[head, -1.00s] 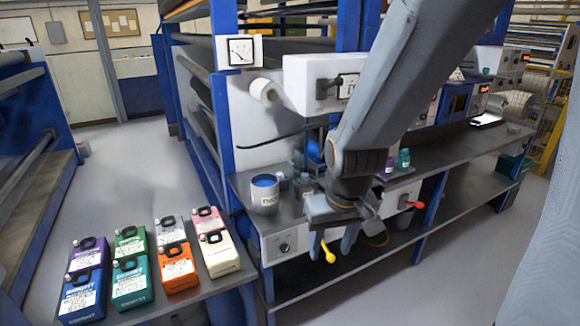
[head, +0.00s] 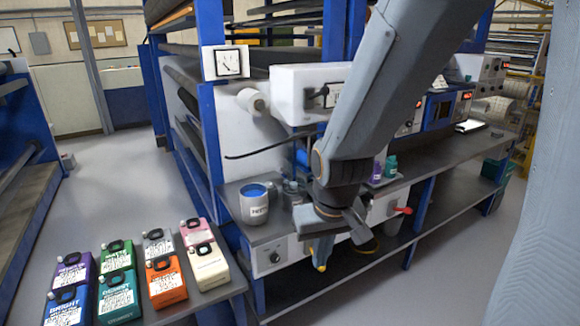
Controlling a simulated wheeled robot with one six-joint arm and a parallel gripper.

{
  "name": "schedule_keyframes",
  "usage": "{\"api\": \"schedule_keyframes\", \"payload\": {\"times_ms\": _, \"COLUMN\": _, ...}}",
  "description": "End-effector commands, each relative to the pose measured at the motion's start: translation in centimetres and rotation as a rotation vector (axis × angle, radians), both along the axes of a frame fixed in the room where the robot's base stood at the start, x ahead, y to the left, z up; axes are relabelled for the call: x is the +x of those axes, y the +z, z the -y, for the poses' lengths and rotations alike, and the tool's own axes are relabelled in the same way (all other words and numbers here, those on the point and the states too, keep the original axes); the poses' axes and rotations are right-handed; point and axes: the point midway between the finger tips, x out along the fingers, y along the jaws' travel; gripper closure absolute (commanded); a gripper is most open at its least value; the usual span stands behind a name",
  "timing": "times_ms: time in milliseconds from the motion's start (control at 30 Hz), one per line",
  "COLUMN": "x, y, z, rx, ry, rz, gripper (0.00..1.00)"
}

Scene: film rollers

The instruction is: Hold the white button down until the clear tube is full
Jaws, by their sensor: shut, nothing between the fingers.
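My gripper (head: 338,243) is shut and empty, pointing down in front of the bench's white front panel. It hides part of that panel and of a yellow-tipped handle (head: 321,267). I cannot make out a white button for certain. A round white cylinder end (head: 253,101) sticks out of the machine's white side, up and left of the gripper. I cannot pick out a clear tube; a small glass-like jar (head: 292,194) stands on the bench behind the gripper, partly covered by other items or my arm.
A pot of blue liquid (head: 255,208) stands on the bench's left end. A red handle (head: 402,211) sticks out right of the gripper. Several coloured jugs (head: 165,281) stand on a low table (head: 214,297) at front left.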

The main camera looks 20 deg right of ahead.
Motion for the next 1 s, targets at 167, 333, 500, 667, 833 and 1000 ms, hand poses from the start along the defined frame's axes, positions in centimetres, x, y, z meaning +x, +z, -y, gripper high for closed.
{"api": "schedule_keyframes", "payload": {"times_ms": 167, "x": 0.00, "y": 0.00, "z": 0.00, "rx": 0.000, "ry": 0.000, "rz": 0.000, "gripper": 1.00}}
{"api": "schedule_keyframes", "payload": {"times_ms": 333, "x": 0.00, "y": 0.00, "z": 0.00, "rx": 0.000, "ry": 0.000, "rz": 0.000, "gripper": 1.00}}
{"api": "schedule_keyframes", "payload": {"times_ms": 500, "x": 0.00, "y": 0.00, "z": 0.00, "rx": 0.000, "ry": 0.000, "rz": 0.000, "gripper": 1.00}}
{"api": "schedule_keyframes", "payload": {"times_ms": 667, "x": 0.00, "y": 0.00, "z": 0.00, "rx": 0.000, "ry": 0.000, "rz": 0.000, "gripper": 1.00}}
{"api": "schedule_keyframes", "payload": {"times_ms": 833, "x": 0.00, "y": 0.00, "z": 0.00, "rx": 0.000, "ry": 0.000, "rz": 0.000, "gripper": 1.00}}
{"api": "schedule_keyframes", "payload": {"times_ms": 1000, "x": 0.07, "y": -0.59, "z": 0.00, "rx": 0.000, "ry": 0.000, "rz": -0.003, "gripper": 1.00}}
